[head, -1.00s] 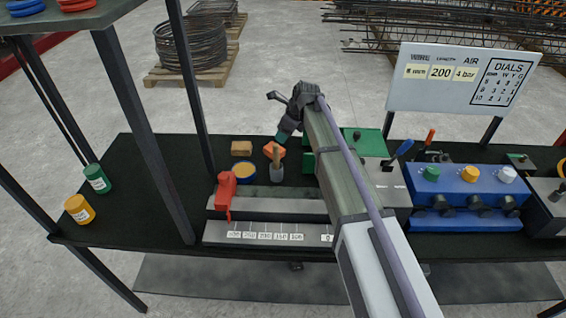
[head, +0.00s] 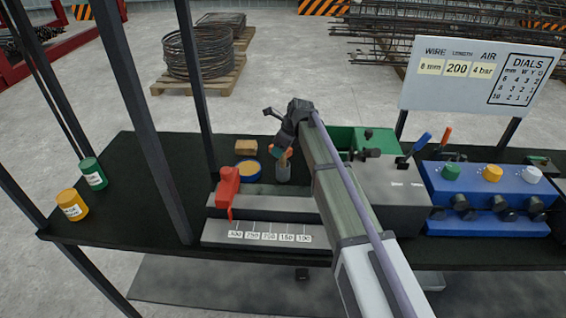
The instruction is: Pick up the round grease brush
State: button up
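A grey cup (head: 283,175) stands on the dark bench. What looks like a brush, with an orange-brown part (head: 288,154) showing, is at the cup's mouth, mostly hidden behind my gripper. Its bristles are not visible. My gripper (head: 281,152) points down right at the top of the cup. The fingers are small and overlap the brush in the head view, so I cannot tell whether they are open or shut, or touching it.
A round tin with yellow-brown content (head: 247,172) and a wooden block (head: 245,148) are left of the cup. A red lever (head: 228,186) on a numbered length gauge (head: 270,237) stands in front. A blue dial unit (head: 490,190) is at right. A dark post (head: 197,90) rises at left.

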grip_shut()
dwell(0.3)
